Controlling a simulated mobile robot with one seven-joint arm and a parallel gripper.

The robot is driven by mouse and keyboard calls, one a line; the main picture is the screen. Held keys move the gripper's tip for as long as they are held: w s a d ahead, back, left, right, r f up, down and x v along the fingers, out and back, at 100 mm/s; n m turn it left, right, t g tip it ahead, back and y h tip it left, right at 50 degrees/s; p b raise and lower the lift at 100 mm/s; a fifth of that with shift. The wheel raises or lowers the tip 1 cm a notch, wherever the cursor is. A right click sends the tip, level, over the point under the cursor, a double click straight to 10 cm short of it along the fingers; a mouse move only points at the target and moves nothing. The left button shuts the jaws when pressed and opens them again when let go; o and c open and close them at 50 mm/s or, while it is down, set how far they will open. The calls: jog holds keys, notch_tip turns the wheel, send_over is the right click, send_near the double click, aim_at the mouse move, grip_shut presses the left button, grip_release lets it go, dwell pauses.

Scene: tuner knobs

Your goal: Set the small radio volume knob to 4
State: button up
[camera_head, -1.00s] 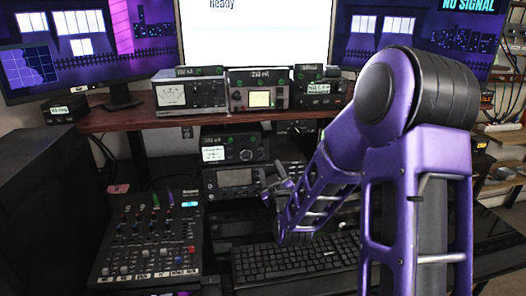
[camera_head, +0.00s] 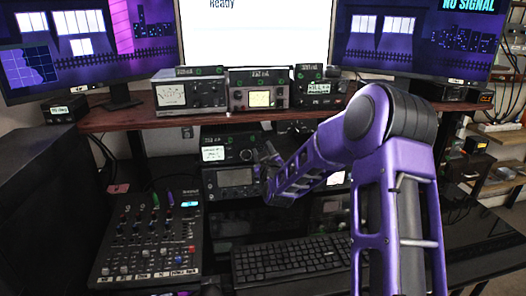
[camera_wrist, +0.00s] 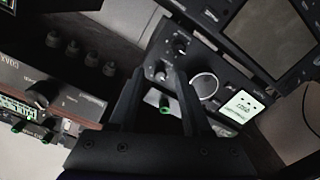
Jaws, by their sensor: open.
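The small radio (camera_head: 230,143) sits in the middle stack under the shelf, with a pale lit screen on its left and a round dial on its right. In the wrist view its screen (camera_wrist: 240,105) and ringed dial (camera_wrist: 204,85) appear turned round, with a small dark knob (camera_wrist: 160,72) beside them. I cannot tell for sure which knob is the volume knob, and no setting is legible. My gripper (camera_wrist: 162,72) is open, its fingertips in front of the radio's knob side. It appears just right of the dial in the head view (camera_head: 268,152). Contact cannot be told.
A larger radio (camera_head: 236,178) stands directly below. Several devices, including a brown-framed one (camera_head: 258,92), stand on the wooden shelf (camera_head: 140,119) above. A mixer (camera_head: 148,240) is at left and a keyboard (camera_head: 290,257) in front. In the wrist view, a large knob (camera_wrist: 43,93) is at left.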

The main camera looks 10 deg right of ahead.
grip_shut()
dwell(0.4)
jog(key=m, duration=0.5)
jog(key=shift+m, duration=0.3)
jog(key=m, duration=0.4)
jog(key=shift+m, duration=0.4)
grip_release()
